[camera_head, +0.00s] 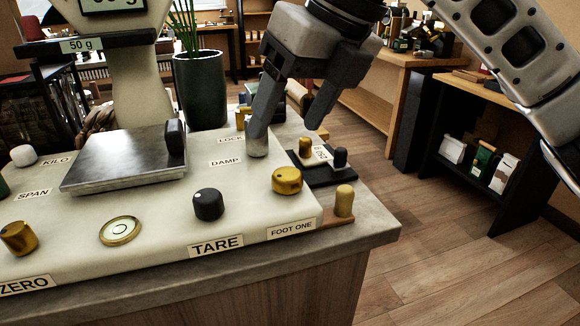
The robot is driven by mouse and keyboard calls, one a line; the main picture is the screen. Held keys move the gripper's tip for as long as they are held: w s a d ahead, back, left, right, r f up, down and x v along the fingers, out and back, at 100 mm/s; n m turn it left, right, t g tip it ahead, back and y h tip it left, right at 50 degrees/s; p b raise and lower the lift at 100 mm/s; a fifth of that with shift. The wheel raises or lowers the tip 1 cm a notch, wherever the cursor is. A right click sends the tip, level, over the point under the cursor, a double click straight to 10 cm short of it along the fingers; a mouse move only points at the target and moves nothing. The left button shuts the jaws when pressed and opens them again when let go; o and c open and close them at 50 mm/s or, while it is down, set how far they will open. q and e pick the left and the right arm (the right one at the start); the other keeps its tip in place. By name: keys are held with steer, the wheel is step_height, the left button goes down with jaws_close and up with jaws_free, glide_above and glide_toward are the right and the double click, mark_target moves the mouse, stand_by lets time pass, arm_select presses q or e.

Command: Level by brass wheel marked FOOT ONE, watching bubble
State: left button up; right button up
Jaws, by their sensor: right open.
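A brass wheel (287,180) sits on the pale scale body, above the label FOOT ONE (291,229). A round bubble level (121,231) with a brass rim lies in the panel to the left. Its bubble looks near the middle, but is too small to judge exactly. My right gripper (287,132) is open and points down behind the brass wheel, apart from it. Its left fingertip overlaps a grey knob by the DAMP label (225,161); I cannot tell whether they touch. My left gripper is not in view.
A black TARE knob (209,204) and a brass ZERO knob (18,238) stand on the panel. A steel weighing plate (127,160) is at left. A brass peg (344,201) stands right of the wheel, and a black tray (322,174) with small knobs behind it.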

step_height(320, 180, up, 2)
steer(key=w+d+m+t+h, duration=0.1)
steer(key=w+d+t+h, duration=0.1)
steer(key=d, duration=0.1)
glide_toward(288, 174)
steer(key=x, duration=0.8)
steer(key=shift+w+f, duration=0.15)
steer(key=shift+f, duration=0.2)
steer(key=c, duration=1)
